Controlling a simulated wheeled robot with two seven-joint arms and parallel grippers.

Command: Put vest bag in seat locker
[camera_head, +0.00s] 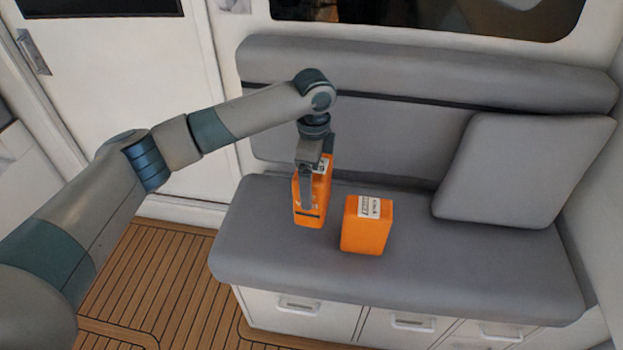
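Two orange bags are at the grey bench seat. The left bag (318,205) is upright, with my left gripper (317,172) over its top. One finger lies across the near face and the other is at the far right side, partly hidden. I cannot tell whether the fingers press on it, or whether its base touches the cushion. The right bag (366,232) stands on the cushion with a white label near its top. Which one is the vest bag is not readable. White locker fronts with handles (299,307) under the seat look closed. My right gripper is out of view.
A grey pillow (520,170) leans against the backrest (400,130) at the right. The seat cushion (450,265) is bare to the right of the bags. The slatted wooden floor (160,275) is clear at the left, before a white door (125,90).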

